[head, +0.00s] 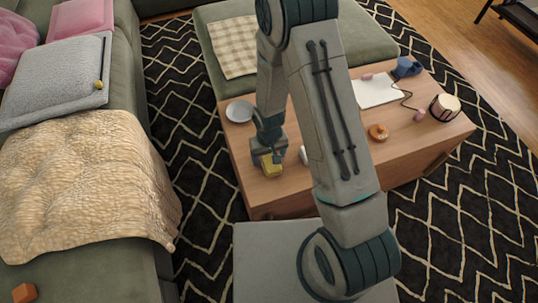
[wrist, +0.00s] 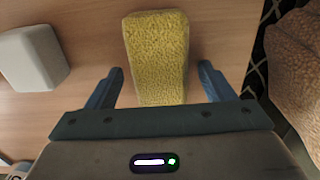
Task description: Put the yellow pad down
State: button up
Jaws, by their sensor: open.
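The yellow pad (head: 271,166) lies on the wooden coffee table (head: 310,183), near its left front corner. In the wrist view the pad (wrist: 158,50) is a fuzzy yellow block on the wood. My gripper (head: 270,153) is at the pad. In the wrist view my gripper (wrist: 161,75) is open, with one finger on each side of the pad and a visible gap at both sides. The near end of the pad is hidden by the gripper body.
A white block (wrist: 32,58) stands left of the pad in the wrist view. A plate (head: 239,111), an orange ring-shaped item (head: 378,132), a white sheet (head: 375,91) and a drum-like cup (head: 444,107) are on the table. A green sofa (head: 128,65) with a tan blanket (head: 85,185) stands left.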

notch_tip(320, 180, up, 12)
jog(key=p, duration=0.3)
notch_tip(320, 180, up, 12)
jog(key=r+m, duration=0.1)
send_over(269, 156)
jog(key=s+d, duration=0.3)
jog(key=d, duration=0.4)
jog(key=s+d+r+m+t, duration=0.1)
jog(key=s+d+r+m, duration=0.1)
jog(key=s+d+r, duration=0.3)
jog(key=s+r, duration=0.4)
jog(key=shift+s+d+r+t, duration=0.2)
jog(key=shift+s+r+t, duration=0.1)
jog(key=shift+r, duration=0.1)
jog(key=w+d+r+m+t+p, duration=0.15)
jog(key=d+r+p, duration=0.25)
jog(key=r+p, duration=0.75)
jog(key=s+a+r+n+p, duration=0.1)
jog(key=a+r+p, duration=0.3)
jog(key=r, duration=0.5)
jog(key=p, duration=0.2)
jog(key=shift+s+a+p, duration=0.2)
jog(key=shift+s+p, duration=0.05)
jog(key=shift+p, duration=0.1)
jog(key=shift+o, duration=0.4)
